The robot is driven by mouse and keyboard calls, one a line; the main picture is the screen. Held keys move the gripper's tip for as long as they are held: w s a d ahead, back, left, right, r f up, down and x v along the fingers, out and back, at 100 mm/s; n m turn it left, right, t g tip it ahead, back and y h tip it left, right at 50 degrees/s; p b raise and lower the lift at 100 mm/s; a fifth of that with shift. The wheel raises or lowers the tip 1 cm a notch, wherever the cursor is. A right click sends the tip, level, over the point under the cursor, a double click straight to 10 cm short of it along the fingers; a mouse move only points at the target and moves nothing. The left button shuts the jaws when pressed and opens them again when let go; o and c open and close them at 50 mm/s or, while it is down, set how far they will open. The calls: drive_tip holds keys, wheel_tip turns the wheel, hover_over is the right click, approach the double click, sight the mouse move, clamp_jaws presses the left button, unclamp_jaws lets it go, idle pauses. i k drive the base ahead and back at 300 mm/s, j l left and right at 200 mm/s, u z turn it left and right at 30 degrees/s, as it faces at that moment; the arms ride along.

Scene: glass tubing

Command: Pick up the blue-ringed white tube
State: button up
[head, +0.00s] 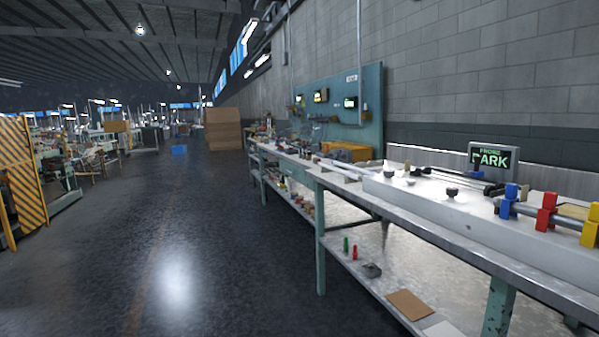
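I cannot make out a tube that is clearly white with a blue ring. At the right end of the long workbench (470,243), a greyish tube or rod (531,210) runs through blue (509,199), red (546,212) and yellow (590,226) blocks. From here I cannot tell whether the blue piece is a ring or a holder. Dark, slim rods (465,177) lie farther back on the bench, near a small screen (492,158) with green letters. My gripper is not in view.
The bench runs along the right wall, with a lower shelf holding a brown sheet (411,304) and small red and green items. A teal pegboard (345,110) stands behind it. The dark floor (190,240) left of the bench is clear. A yellow-striped barrier (22,170) stands far left.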

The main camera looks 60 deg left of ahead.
sight(353, 168)
drive_tip(key=i+j+u, duration=0.1)
drive_tip(key=j+u, duration=0.25)
drive_tip(key=i+j+u, duration=0.1)
drive_tip(key=u, duration=0.25)
drive_tip(key=i+j+u, duration=0.15)
drive_tip(key=j+u, duration=0.2)
drive_tip(key=i+j, duration=0.7)
